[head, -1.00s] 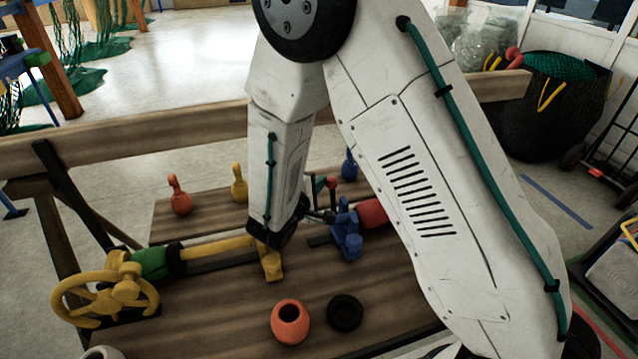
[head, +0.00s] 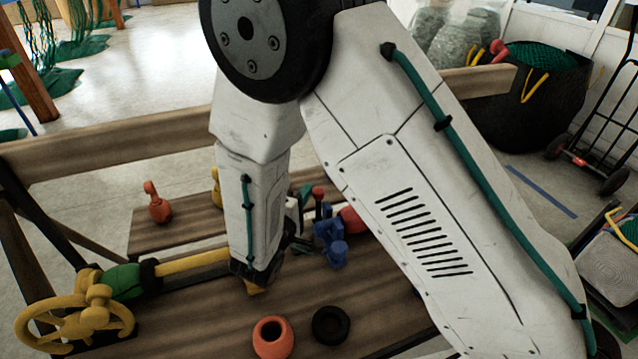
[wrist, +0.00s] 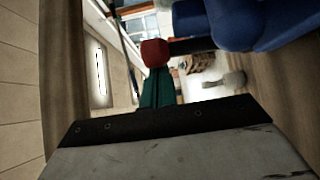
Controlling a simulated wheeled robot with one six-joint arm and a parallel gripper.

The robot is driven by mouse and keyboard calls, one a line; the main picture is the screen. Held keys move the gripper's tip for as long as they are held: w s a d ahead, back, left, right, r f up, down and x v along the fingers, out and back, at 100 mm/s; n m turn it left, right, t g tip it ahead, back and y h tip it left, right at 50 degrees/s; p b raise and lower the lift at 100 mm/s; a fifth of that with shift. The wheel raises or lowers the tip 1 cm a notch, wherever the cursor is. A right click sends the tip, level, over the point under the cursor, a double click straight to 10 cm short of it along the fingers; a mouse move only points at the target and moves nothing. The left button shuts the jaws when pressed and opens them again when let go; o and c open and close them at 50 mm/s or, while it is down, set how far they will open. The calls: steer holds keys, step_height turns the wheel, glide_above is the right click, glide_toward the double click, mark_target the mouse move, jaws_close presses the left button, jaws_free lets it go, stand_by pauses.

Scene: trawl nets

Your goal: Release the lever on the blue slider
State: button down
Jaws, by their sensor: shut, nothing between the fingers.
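The blue slider (head: 330,243) sits on the bench, right of my wrist in the head view. Its lever has a red knob (head: 318,193) standing up above it. In the wrist view the red knob (wrist: 154,52) is on a dark stem that runs to the blue slider (wrist: 240,22) at the upper right. My gripper (wrist: 158,90) shows there as narrow green fingers, shut and empty, with their tips close to the knob. Whether they touch it I cannot tell. In the head view my arm hides much of the gripper.
A yellow handwheel (head: 75,318) with a yellow bar stands at left. An orange pot (head: 272,338) and a black ring (head: 331,325) lie in front. An orange peg (head: 157,203) stands behind, left of my arm. A wooden rail (head: 110,145) runs along the back.

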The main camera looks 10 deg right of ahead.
steer(key=shift+s, duration=0.2)
steer(key=v, duration=0.8)
steer(key=s+d+r+g+h, duration=0.1)
steer(key=s+d+g, duration=0.1)
steer(key=d+g, duration=0.1)
steer(key=s+d+g+h, duration=0.1)
steer(key=s+d+g, duration=0.1)
steer(key=d+g, duration=0.1)
steer(key=s+d+r+g+h, duration=0.1)
steer(key=s+d+g, duration=0.2)
steer(key=d, duration=0.1)
steer(key=shift+d+r+g, duration=0.25)
steer(key=shift+r+g, duration=0.05)
steer(key=shift+r, duration=0.05)
steer(key=s+d+r+m+g+y, duration=0.3)
steer(key=s+d+r+m+y, duration=0.8)
steer(key=s+r, duration=0.4)
steer(key=shift+d+r+g+y, duration=0.3)
steer(key=shift+d+r+y, duration=0.35)
steer(key=shift+r+y, duration=0.35)
